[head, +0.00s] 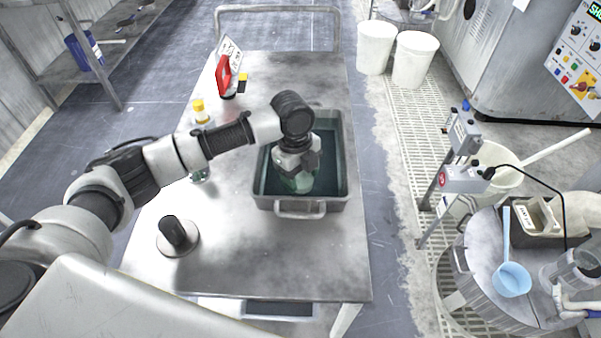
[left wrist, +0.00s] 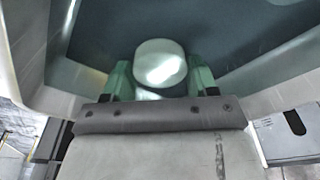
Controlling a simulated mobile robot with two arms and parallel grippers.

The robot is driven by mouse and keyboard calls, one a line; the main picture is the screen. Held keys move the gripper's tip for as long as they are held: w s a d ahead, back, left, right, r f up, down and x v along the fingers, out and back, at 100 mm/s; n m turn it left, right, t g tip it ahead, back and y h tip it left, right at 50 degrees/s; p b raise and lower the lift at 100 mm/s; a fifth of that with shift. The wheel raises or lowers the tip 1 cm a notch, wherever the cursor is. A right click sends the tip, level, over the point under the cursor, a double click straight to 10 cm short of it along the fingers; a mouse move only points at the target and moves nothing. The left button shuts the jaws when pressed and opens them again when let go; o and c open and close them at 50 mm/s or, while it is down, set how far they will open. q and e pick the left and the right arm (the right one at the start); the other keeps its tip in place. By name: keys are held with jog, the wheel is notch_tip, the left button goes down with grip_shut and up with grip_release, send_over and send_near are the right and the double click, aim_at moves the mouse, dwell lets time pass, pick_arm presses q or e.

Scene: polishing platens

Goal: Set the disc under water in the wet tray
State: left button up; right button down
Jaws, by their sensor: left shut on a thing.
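The wet tray (head: 338,205) is a grey metal tray of dark water on the steel table. My left gripper (head: 297,182) reaches down into it near the front, and its fingers look green-tinted, as if under the water. In the left wrist view, the gripper (left wrist: 161,82) is shut on a pale round thing, which I take for the disc (left wrist: 160,62). It sits between the two fingers, inside the tray walls. Whether it touches the tray floor I cannot tell. In the head view the disc is mostly hidden by the gripper. My right gripper is not in view.
A round plate with a black knob (head: 174,232) stands on the table (head: 225,270) at the front left. A yellow-capped bottle (head: 201,112) and a red object (head: 223,75) stand left of the tray. White buckets (head: 414,60) are on the floor beyond.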

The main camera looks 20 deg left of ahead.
pick_arm(q)
jog(key=o, duration=1)
jog(key=shift+f, duration=0.1)
jog(key=r, duration=0.4)
jog(key=a+r, duration=0.1)
jog(key=r, duration=0.3)
jog(key=w+r, duration=0.1)
jog(key=r, duration=0.3)
jog(key=shift+a, duration=0.25)
